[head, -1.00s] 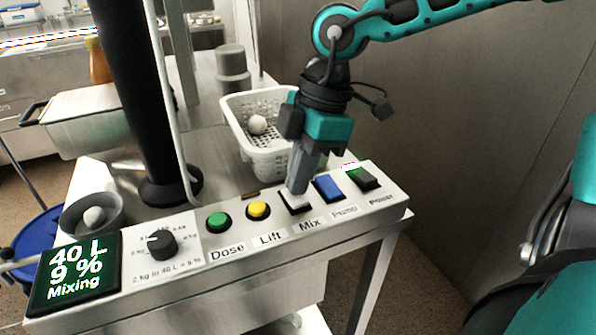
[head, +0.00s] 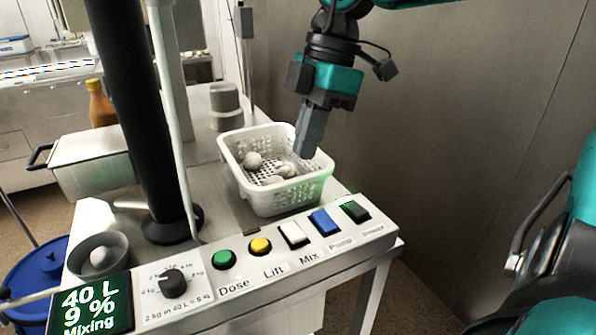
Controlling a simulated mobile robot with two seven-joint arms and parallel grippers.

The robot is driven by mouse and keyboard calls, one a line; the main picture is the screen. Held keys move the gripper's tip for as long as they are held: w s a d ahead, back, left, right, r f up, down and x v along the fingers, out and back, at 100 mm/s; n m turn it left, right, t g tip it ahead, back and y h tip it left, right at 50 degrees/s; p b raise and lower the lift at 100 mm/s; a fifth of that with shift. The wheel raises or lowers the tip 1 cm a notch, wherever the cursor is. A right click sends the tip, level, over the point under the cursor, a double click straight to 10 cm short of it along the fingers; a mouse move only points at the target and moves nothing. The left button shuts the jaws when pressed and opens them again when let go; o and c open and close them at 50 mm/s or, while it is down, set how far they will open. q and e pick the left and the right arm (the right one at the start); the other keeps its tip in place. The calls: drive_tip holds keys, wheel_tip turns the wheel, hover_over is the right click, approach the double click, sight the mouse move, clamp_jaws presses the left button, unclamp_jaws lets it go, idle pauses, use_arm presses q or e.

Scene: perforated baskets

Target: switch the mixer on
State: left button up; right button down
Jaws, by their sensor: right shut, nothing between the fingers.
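The control panel runs along the front of the steel table. Its white Mix switch (head: 293,234) sits between the yellow Lift button (head: 260,246) and the blue Pump switch (head: 324,222). The display (head: 90,306) at the lower left reads 40 L, 9 %, Mixing. My right gripper (head: 307,152) is shut and empty, pointing down above the right rim of the white basket, clear of the panel. My left gripper is not in view.
The white perforated basket (head: 268,207) holds pale round lumps. A green Dose button (head: 223,259), a black knob (head: 175,282) and a dark green Power switch (head: 354,211) are also on the panel. A black column (head: 140,110) stands at left. A wall closes off the right.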

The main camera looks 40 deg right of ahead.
drive_tip(key=shift+v, duration=1.2)
drive_tip(key=shift+w, duration=0.1)
